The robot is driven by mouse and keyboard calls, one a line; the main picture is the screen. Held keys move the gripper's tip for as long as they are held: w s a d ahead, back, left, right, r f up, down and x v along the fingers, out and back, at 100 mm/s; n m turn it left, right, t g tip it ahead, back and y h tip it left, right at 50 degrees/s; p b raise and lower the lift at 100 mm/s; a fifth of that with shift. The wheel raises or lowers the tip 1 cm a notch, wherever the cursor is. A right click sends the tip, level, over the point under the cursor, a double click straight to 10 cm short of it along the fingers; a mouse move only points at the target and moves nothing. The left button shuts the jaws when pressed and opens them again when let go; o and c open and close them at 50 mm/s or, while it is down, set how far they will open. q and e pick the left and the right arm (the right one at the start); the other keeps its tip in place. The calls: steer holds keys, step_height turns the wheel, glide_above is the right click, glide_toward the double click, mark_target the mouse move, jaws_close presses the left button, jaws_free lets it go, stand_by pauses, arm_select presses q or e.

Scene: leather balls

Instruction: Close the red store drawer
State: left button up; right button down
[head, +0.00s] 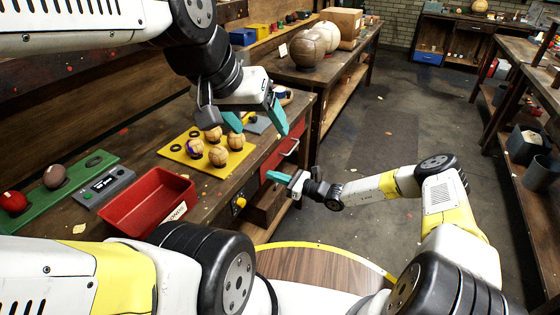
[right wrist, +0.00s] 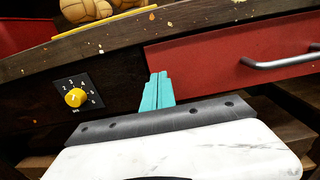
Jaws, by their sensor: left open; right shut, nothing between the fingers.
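The red store drawer (head: 279,157) is in the bench front, under the worktop edge. Its red front (right wrist: 205,62) and grey bar handle (right wrist: 285,61) fill the upper right of the right wrist view. The front looks about level with the dark panel beside it, but I cannot tell if a small gap remains. My right gripper (head: 277,177) is shut and empty in front of the bench. Its teal fingertips (right wrist: 159,78) show near the drawer front's left end; contact is unclear. My left gripper (head: 256,119) is open and empty above the worktop, by the yellow board.
A yellow board (head: 206,158) with leather balls, a red bin (head: 140,207) and a green rack (head: 60,190) stand on the worktop. A yellow knob (right wrist: 76,97) is on the panel left of the drawer. The aisle floor at right is clear.

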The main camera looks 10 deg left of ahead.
steer(key=v, duration=1.2)
steer(key=s+d+r+n+g+h, duration=0.25)
steer(key=s+d+r+n, duration=0.2)
steer(key=r, duration=0.35)
steer(key=s+d+r+n+g+h, duration=0.1)
steer(key=s+d+r+n+h, duration=0.25)
steer(key=r+n, duration=0.4)
steer(key=s+d+r+n+g+h, duration=0.2)
steer(key=s+d+r+n+h, duration=0.15)
steer(key=r, duration=0.65)
steer(key=s+d+r+n+t+h, duration=0.2)
steer(key=s+d+r+n+t, duration=0.1)
steer(key=s+d+r, duration=0.2)
steer(key=s+d+r+n+t+h, duration=0.3)
steer(key=s+d+r+t, duration=0.1)
steer(key=s+r, duration=0.6)
steer(key=shift+s+d+h, duration=0.35)
steer(key=shift+s+d, duration=0.2)
steer(key=shift+d, duration=0.25)
